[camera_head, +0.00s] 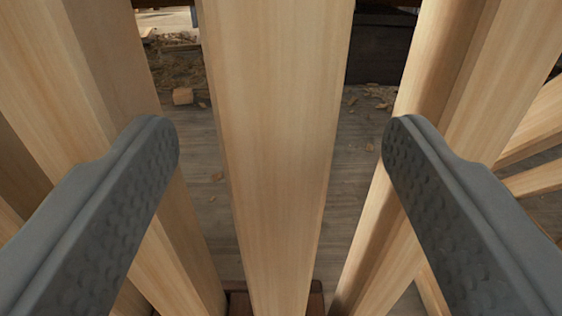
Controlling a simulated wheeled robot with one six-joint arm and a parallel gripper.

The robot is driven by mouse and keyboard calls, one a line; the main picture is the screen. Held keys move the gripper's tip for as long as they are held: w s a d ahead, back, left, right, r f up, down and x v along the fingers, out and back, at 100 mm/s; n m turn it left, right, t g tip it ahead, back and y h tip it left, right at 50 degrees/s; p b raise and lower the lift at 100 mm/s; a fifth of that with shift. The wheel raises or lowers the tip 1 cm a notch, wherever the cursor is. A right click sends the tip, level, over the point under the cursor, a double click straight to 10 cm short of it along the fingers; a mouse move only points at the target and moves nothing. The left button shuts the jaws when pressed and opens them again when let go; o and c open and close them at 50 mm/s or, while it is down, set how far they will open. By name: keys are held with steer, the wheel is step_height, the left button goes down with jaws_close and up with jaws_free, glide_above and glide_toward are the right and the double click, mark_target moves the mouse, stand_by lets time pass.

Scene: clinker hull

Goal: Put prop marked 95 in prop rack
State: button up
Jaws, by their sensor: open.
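A long pale wooden prop (275,130) stands in the middle of the view, running from the top edge to the bottom edge. My gripper (280,140) is open, with one dark grey finger to the left of this prop and one to the right. Clear gaps show between the prop and both fingers. No number shows on the prop, so I cannot tell whether it is the one marked 95. Part of a reddish-brown wooden piece (317,298) shows behind the prop's lower end; I cannot tell whether it belongs to the prop rack.
Other wooden props stand close on the left (75,75) and on the right (465,80), behind the fingers. Grey plank floor (360,150) with shavings and a small wood block (183,97) lies beyond. A dark box-like shape (378,48) is at the back.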

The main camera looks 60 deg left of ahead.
steer(key=v, duration=1.2)
steer(key=shift+d, duration=0.1)
